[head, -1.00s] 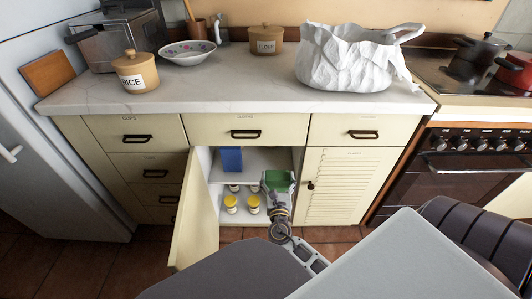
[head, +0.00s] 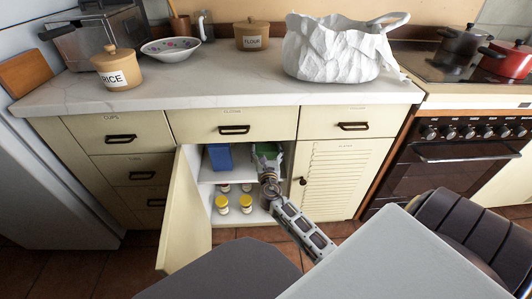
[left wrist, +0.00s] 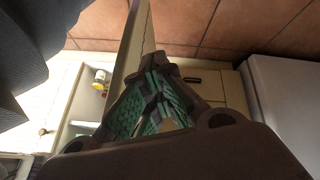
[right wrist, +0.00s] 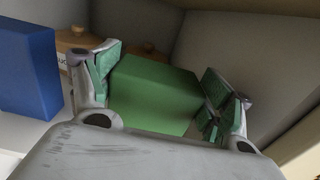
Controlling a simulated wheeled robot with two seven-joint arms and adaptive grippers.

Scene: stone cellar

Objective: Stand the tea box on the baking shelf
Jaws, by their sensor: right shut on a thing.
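The tea box appears as a plain green box (right wrist: 155,95) in the right wrist view; no label on it is readable. My right gripper (right wrist: 165,90) is shut on it, one finger on each side. In the head view the green box (head: 267,151) is inside the open cupboard, in the upper compartment at the right. The white shelf board (head: 213,176) shows at its left; whether the box touches it I cannot tell. My left gripper (left wrist: 157,75) is shut and empty, near the open cupboard door.
A blue box (head: 220,157) stands left of the green box, on the same shelf. Brown lidded jars (right wrist: 80,40) stand behind. Yellow-lidded jars (head: 246,203) are below. The open door (head: 184,215) bounds the left and the louvred door (head: 327,184) the right.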

